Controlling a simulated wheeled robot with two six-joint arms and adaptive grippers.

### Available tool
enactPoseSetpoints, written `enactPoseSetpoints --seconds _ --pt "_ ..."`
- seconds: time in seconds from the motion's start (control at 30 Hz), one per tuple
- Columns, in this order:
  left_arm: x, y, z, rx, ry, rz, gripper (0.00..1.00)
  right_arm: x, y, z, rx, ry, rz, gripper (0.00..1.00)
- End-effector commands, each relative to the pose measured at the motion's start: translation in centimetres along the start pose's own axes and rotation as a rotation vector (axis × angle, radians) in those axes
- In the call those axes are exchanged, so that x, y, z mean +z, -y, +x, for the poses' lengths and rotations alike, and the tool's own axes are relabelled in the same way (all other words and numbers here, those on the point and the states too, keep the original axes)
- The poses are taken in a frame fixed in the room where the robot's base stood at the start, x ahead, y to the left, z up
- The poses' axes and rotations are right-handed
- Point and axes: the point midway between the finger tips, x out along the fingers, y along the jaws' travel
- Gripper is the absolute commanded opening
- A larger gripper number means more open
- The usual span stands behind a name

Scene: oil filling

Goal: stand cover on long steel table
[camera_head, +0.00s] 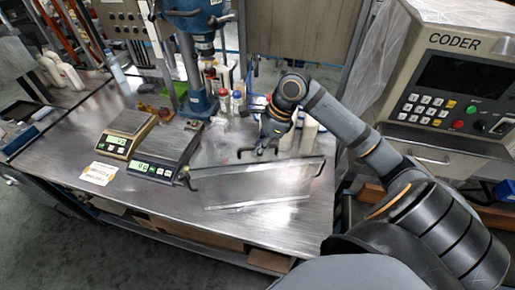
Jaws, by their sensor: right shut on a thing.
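The cover (262,186) is a clear, see-through panel with thin dark edges. It is at the front right of the long steel table (262,232); how far it is tilted, and whether its lower edge touches the table, I cannot tell. My right gripper (258,153) comes in from the right and is shut on the cover near the middle of its upper edge. The fingertips are small here, so the exact grip is hard to see. My left gripper is not in view.
Two small scales (126,134) (158,165) with lit displays stand left of the cover, with a yellow-white label (98,173) in front. A blue press (197,88) and several bottles stand behind. The CODER machine (447,90) stands at the right. The table's front strip is bare.

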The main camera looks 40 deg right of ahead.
Motion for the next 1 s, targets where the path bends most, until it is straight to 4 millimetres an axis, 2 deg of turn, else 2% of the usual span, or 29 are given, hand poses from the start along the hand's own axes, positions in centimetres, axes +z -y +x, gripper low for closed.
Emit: enactPoseSetpoints --seconds 0.17,0.2,0.37,0.73,0.87,1.0 --pt "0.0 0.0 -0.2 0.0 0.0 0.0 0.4 0.0 0.0 0.0 0.0 0.001 0.0 0.0" --pt "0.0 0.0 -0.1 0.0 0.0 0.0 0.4 -0.1 0.0 0.1 0.0 0.0 0.0 0.12" --pt "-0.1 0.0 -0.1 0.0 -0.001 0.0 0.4 -0.1 0.0 0.1 0.0 0.0 0.0 0.34" --pt "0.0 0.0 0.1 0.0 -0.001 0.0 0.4 0.0 0.0 0.0 -0.001 0.0 0.0 0.34" --pt "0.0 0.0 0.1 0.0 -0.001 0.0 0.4 -0.1 0.1 -1.5 -0.004 -0.005 -0.001 0.34" --pt "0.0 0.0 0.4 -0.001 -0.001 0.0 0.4 -0.2 0.1 -4.1 -0.006 -0.008 -0.002 0.34"
